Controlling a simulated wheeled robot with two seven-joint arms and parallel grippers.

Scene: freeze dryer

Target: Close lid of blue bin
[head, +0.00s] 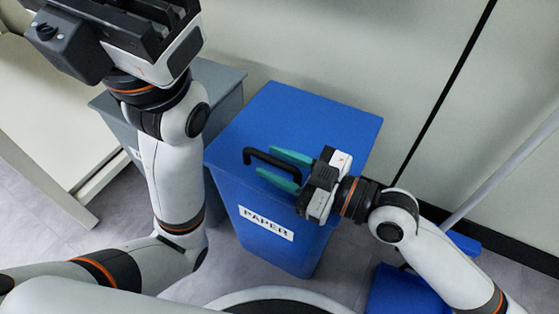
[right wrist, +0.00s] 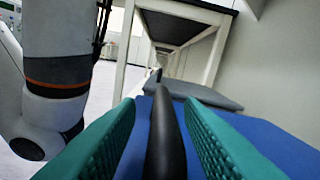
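The blue bin (head: 262,222) stands upright on the floor with a white "PAPER" label on its front. Its blue lid (head: 300,115) looks flat on top of the bin, with no gap visible. A black handle (head: 270,157) sits at the lid's front edge. My right gripper (head: 266,162) reaches it from the right; its teal fingers are apart. In the right wrist view the handle (right wrist: 165,135) runs between the two fingers, with a gap on each side. My left gripper (head: 125,35) is raised at the top left; its fingers cannot be made out.
A grey bin (head: 220,78) stands close to the left of the blue bin, partly hidden by my left arm. A wall is directly behind. A blue dustpan-like object (head: 395,290) and a pale pole (head: 500,165) are at the right. Grey floor shows in front.

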